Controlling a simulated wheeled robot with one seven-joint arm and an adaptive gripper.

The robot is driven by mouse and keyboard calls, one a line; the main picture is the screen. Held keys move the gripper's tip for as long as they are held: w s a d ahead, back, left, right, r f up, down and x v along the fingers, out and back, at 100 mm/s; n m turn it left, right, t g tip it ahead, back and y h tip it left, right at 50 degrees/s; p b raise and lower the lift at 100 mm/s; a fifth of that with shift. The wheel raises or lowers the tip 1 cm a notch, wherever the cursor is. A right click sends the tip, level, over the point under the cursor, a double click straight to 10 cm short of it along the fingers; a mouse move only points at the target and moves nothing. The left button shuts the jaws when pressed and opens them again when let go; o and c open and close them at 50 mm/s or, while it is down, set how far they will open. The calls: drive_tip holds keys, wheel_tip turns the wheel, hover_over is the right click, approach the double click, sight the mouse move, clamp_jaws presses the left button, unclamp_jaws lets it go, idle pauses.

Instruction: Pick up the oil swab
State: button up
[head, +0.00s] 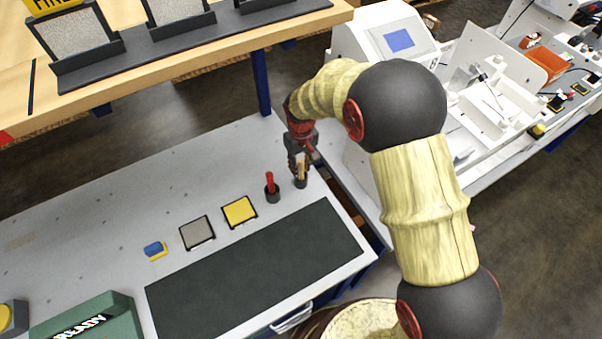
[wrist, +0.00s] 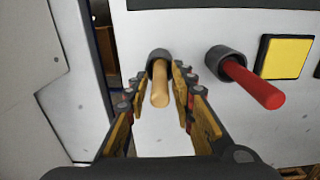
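A tan wooden handle (wrist: 160,88) stands in a dark round holder (wrist: 158,55) in the wrist view. It may be the oil swab; its lower end is hidden in the holder. It also shows in the head view (head: 301,172), right below my gripper (head: 300,158). In the wrist view my gripper (wrist: 160,82) is open, with one finger on each side of the tan handle and gaps between. A red handle (head: 269,181) stands in a second dark holder (head: 272,195) just left of it. The red handle also shows in the wrist view (wrist: 252,84).
A yellow pad (head: 239,211) and a grey pad (head: 197,233) lie left of the holders. A dark mat (head: 255,275) lies in front. A blue and yellow block (head: 155,250) is farther left. A white machine (head: 385,40) stands close on the right, beyond the bench edge.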

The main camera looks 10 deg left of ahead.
clamp_jaws()
drive_tip(key=shift+r, duration=0.15)
wheel_tip(320, 180, up, 10)
drive_tip(key=shift+f+p, duration=0.1)
drive_tip(key=shift+p, duration=0.95)
